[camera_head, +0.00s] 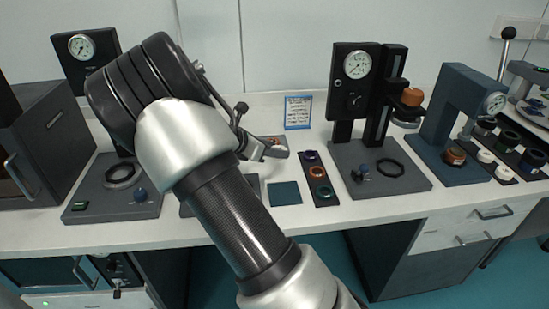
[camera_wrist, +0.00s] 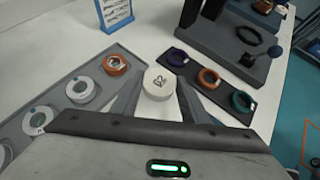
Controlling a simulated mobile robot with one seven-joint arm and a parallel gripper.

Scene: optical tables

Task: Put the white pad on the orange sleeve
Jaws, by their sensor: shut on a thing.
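My gripper (camera_wrist: 158,92) is shut on a round white pad (camera_wrist: 158,82), which has a dark mark on its top face. The pad is between the fingertips, over the white bench, just left of a dark strip (camera_wrist: 182,72) in the wrist view. An orange sleeve (camera_wrist: 208,78) sits in the middle of that strip, between a purple ring (camera_wrist: 177,57) and a green ring (camera_wrist: 241,101). In the head view the orange sleeve (camera_head: 317,172) is right of my arm. My arm hides the pad there. The pad is apart from the sleeve.
A grey tray (camera_wrist: 84,70) at left holds several round white pieces and an orange ring (camera_wrist: 116,64). A small sign (camera_head: 298,112) stands behind. A gauge stand (camera_head: 357,90) and a blue press (camera_head: 462,110) stand to the right. A blue square (camera_head: 284,193) lies left of the strip.

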